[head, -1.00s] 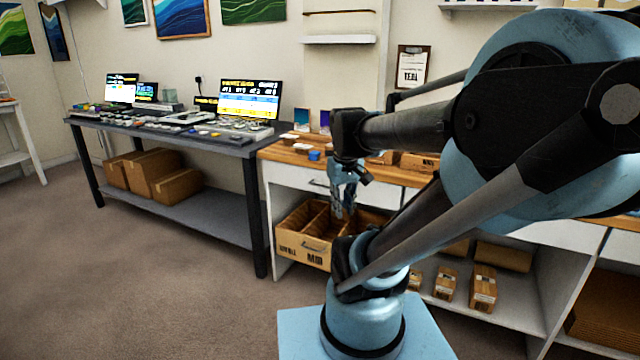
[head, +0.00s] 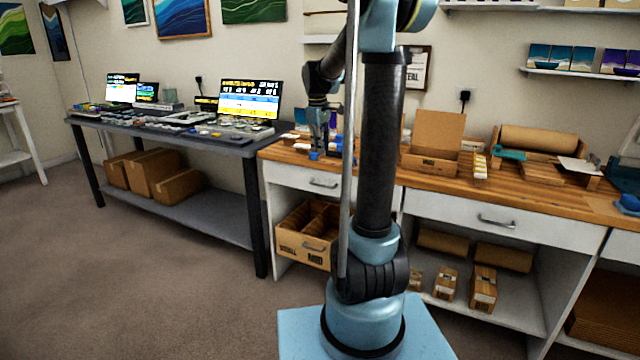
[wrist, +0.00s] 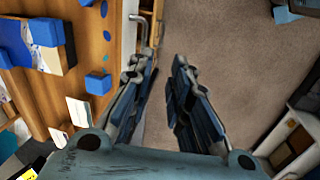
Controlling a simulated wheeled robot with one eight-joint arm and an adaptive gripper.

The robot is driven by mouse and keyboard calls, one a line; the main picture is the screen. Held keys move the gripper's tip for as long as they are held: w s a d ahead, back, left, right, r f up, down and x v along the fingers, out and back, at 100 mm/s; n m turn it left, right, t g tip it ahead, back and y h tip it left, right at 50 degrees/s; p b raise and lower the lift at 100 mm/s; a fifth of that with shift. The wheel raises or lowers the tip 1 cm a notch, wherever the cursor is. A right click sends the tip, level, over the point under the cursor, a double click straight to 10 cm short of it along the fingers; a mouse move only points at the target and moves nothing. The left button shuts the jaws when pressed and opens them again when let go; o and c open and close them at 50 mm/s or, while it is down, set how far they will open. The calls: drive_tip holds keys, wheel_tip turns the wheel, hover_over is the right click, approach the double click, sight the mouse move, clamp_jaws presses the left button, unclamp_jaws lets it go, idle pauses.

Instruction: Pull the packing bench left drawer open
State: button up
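The packing bench (head: 455,200) has a wooden top and white fronts. Its left drawer (head: 290,176) has a white front and a grey bar handle (head: 323,183); it looks shut, flush with the bench. In the wrist view the handle (wrist: 143,28) shows near the top, ahead of my fingertips and left of centre. My gripper (head: 318,150) is over the bench's left part near its front edge, pointing down, above the handle. In the wrist view my gripper (wrist: 161,66) has its fingers apart with nothing between them. My arm hides the drawer's right part in the head view.
A wooden crate (head: 298,247) sits in the bay under the left drawer. Blue blocks (wrist: 99,82) and cards lie on the bench top beside my gripper. A grey table (head: 215,150) with monitors stands at left. The floor (head: 170,275) in front is clear.

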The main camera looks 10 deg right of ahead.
drive_tip(key=w+n, duration=0.1)
drive_tip(key=w, duration=0.4)
approach(321, 180)
drive_tip(key=s+f, duration=0.1)
drive_tip(key=f, duration=0.1)
drive_tip(key=s+f, duration=0.1)
drive_tip(key=f, duration=0.5)
drive_tip(key=shift+s, duration=0.4)
